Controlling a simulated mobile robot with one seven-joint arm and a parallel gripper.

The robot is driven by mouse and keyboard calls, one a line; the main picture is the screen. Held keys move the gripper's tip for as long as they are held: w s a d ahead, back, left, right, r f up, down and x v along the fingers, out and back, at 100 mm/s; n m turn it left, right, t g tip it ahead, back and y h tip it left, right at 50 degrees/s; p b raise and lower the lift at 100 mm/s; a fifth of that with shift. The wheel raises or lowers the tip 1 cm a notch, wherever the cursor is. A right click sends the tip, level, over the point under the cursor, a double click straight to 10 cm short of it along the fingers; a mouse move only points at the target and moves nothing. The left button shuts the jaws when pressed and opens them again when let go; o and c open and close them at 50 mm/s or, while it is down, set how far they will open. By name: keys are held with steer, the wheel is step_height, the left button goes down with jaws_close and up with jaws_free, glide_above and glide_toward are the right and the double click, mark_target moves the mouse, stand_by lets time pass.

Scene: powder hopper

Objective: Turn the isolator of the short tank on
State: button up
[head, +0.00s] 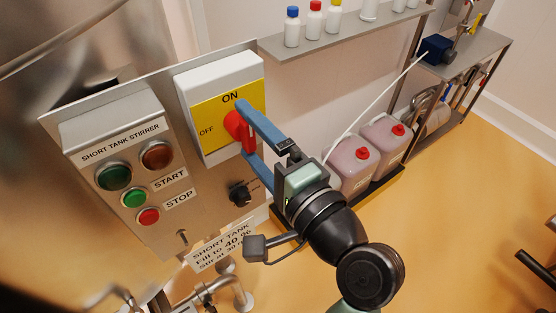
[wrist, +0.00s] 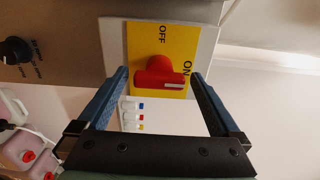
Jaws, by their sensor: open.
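The short tank's isolator is a red rotary handle (head: 236,126) on a yellow plate (head: 209,109) marked ON at the top and OFF at the left. In the wrist view, the red handle (wrist: 160,79) lies level, its white mark (wrist: 174,85) at the end towards the ON label. My gripper (head: 246,130) is open, with one blue finger above the handle and one below it in the head view. In the wrist view, the gripper (wrist: 161,76) has a finger beyond each end of the handle, with small gaps visible. Contact cannot be told.
The stirrer box (head: 125,172) with green and red buttons is left of the isolator. A black knob (head: 240,193) sits below it, near my gripper. A shelf (head: 345,38) with bottles and pink canisters (head: 352,164) are to the right. Open floor lies at the lower right.

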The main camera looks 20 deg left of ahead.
steer(key=b+v, duration=0.4)
steer(key=v, duration=0.8)
